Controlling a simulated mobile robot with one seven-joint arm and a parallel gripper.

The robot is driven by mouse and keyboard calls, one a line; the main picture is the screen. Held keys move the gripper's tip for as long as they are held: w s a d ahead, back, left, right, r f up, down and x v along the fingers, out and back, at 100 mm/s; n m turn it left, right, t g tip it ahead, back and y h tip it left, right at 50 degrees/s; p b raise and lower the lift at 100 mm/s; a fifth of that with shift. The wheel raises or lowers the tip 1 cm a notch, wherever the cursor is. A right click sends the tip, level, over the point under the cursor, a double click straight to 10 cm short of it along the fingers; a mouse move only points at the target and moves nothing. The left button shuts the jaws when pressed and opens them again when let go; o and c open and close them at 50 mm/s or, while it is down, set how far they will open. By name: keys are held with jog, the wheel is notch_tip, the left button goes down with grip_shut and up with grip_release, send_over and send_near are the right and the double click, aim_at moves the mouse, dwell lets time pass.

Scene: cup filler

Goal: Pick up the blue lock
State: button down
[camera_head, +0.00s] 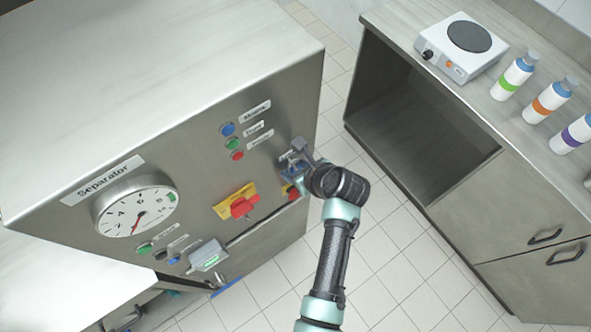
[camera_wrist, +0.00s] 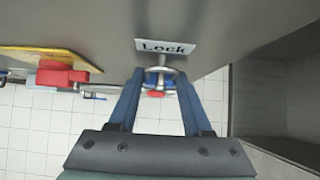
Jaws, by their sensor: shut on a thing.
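The blue lock (camera_wrist: 151,78) shows in the wrist view as a small blue body with a metal shackle, just below a white "Lock" label (camera_wrist: 165,47) on the Separator's front panel. My gripper (camera_wrist: 159,82) is shut on it, with one blue-grey finger on each side. The fingers hide part of the lock, and a small red part shows just below it. In the head view my gripper (camera_head: 292,162) is at the right end of the panel, and the lock cannot be made out clearly there. The shackle still appears to be at the metal peg under the label.
The Separator (camera_head: 160,115) carries a gauge (camera_head: 137,212), coloured buttons and a red switch on a yellow plate (camera_head: 236,202), left of my gripper. Across a tiled gap stands a counter (camera_head: 420,20) with a hot plate (camera_head: 462,45) and several bottles.

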jog(key=s+d+b, duration=0.3)
jog(key=s+d, duration=0.7)
jog(key=s, duration=0.4)
jog(key=shift+s+d+r+b, duration=0.15)
jog(key=shift+s+d+b, duration=0.15)
dwell(0.3)
